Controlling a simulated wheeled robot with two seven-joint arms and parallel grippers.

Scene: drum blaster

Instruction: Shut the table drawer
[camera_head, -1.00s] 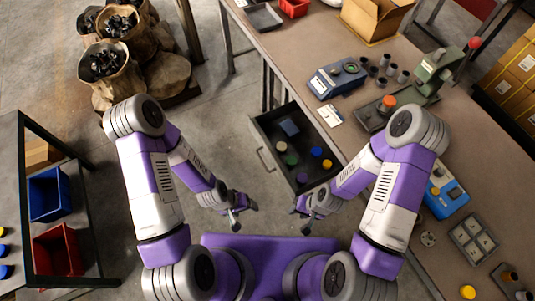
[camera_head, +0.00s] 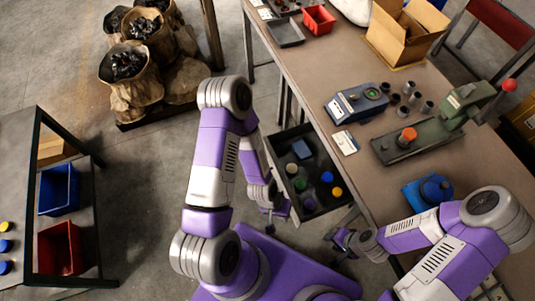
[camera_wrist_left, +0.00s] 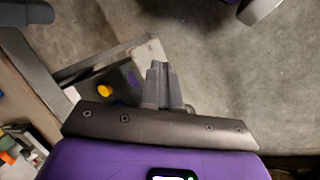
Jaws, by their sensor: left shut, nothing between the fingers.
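The dark table drawer (camera_head: 316,163) stands pulled out from the long side of the brown table (camera_head: 425,170). My left gripper (camera_head: 270,224) is shut and empty, near the drawer's front lower corner; my arm hides part of the front. In the left wrist view its closed fingers (camera_wrist_left: 161,82) show beside the drawer, contact unclear. My right gripper (camera_head: 340,243) is below the drawer, apart from it; its jaws are too small to read.
On the table are a blue scale (camera_head: 357,102), a green press (camera_head: 440,125) and an open cardboard box (camera_head: 405,30). A dark shelf with a blue bin (camera_head: 58,189) and a red bin (camera_head: 60,248) stands left. Sacks (camera_head: 140,55) stand at the back left. Grey floor is free between.

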